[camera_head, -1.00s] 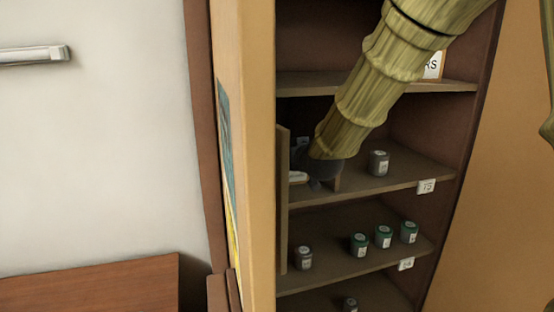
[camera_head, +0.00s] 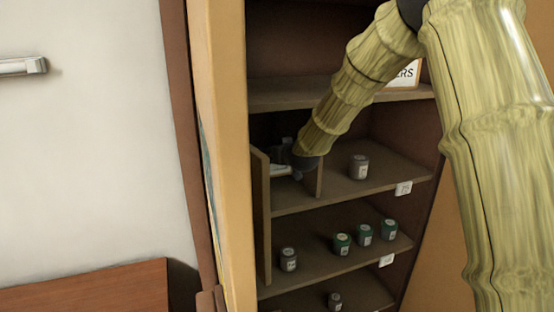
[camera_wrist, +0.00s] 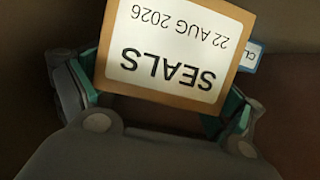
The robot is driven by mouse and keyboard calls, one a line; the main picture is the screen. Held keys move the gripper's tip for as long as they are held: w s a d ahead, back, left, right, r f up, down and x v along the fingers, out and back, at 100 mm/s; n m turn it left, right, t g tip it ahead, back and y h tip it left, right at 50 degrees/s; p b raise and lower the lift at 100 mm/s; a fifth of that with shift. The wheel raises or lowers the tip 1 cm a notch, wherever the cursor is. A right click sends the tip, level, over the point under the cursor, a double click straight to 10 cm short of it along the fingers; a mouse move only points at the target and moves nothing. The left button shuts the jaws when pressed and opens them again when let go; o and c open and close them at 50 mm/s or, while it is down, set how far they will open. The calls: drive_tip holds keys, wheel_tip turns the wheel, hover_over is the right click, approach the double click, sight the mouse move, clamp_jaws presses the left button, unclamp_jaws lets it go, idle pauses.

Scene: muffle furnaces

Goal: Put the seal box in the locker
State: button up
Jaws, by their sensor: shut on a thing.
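The seal box (camera_wrist: 178,47) fills the upper middle of the wrist view; it is brown with a white label reading "SEALS 22 AUG 2026", seen upside down. My gripper (camera_wrist: 165,100) is shut on it, with green pads at its left and right sides. In the head view my gripper (camera_head: 290,160) is inside the locker (camera_head: 345,188), at the left of the middle shelf, beside an upright divider. A small pale part of something shows by the gripper there; most of the box is hidden in that view.
A grey jar (camera_head: 359,167) stands on the same shelf, right of the divider. Several green-lidded and grey jars stand on the shelf below (camera_head: 320,252). The open door edge (camera_head: 222,130) is at the left. A blue-edged "CL" label (camera_wrist: 249,56) shows behind the box.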

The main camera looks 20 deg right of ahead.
drive_tip(key=shift+w+d+r, duration=0.2)
drive_tip(key=shift+w, duration=0.1)
wheel_tip(320, 180, down, 3)
drive_tip(key=p, duration=0.2)
drive_tip(key=shift+w+f+p, duration=0.15)
drive_tip(key=shift+f+p, duration=0.05)
drive_tip(key=shift+p, duration=0.2)
drive_tip(key=shift+f, duration=0.2)
drive_tip(key=shift+f, duration=0.1)
drive_tip(key=shift+f, duration=0.15)
drive_tip(key=o, duration=0.9)
